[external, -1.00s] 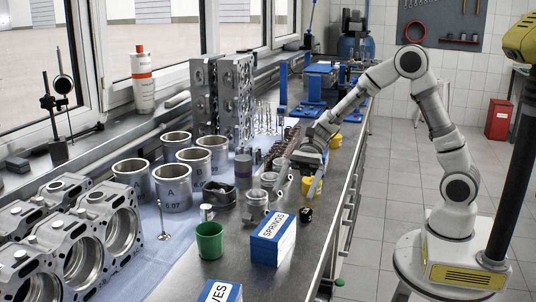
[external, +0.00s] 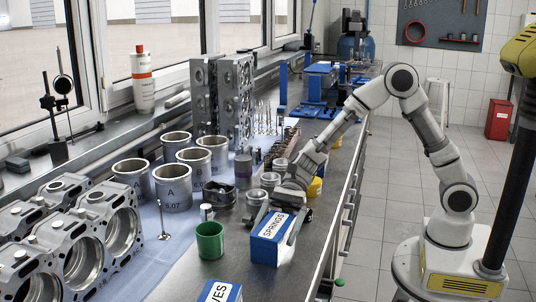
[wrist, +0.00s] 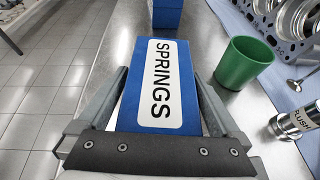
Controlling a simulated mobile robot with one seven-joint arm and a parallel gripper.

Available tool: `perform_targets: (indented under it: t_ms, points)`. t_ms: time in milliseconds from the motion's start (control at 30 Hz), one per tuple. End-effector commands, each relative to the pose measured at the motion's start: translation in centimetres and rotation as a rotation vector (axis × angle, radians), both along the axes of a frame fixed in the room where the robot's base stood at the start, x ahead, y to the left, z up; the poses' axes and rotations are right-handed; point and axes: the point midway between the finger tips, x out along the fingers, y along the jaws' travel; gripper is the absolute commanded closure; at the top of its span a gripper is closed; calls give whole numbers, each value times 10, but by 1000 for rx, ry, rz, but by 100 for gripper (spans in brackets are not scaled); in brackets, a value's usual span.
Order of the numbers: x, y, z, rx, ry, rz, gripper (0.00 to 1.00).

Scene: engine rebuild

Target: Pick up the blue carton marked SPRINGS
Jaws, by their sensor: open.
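The blue carton (external: 268,247) with a white SPRINGS label stands on the metal bench near its front edge. In the wrist view the carton (wrist: 128,90) lies between the two fingers of my gripper (wrist: 162,100). The fingers are open, one along each side of the carton, with a small gap showing on the right. Whether the left finger touches it I cannot tell. In the external view my gripper (external: 277,209) is low at the far end of the carton.
A green cup (external: 210,241) stands beside the carton, and it also shows in the wrist view (wrist: 243,63). Another white-labelled carton (external: 220,292) stands nearer the camera. Grey cylinder liners (external: 173,184) stand further left.

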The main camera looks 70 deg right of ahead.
Motion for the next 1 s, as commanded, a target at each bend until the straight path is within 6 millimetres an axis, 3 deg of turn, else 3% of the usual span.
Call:
perform_targets:
  t_ms: [233,800,1000]
  points:
    - [1,3,-1,0,-2,-1,0]
    - [1,2,-1,-1,-2,-1,100]
    - [1,3,1,2,-3,-1,100]
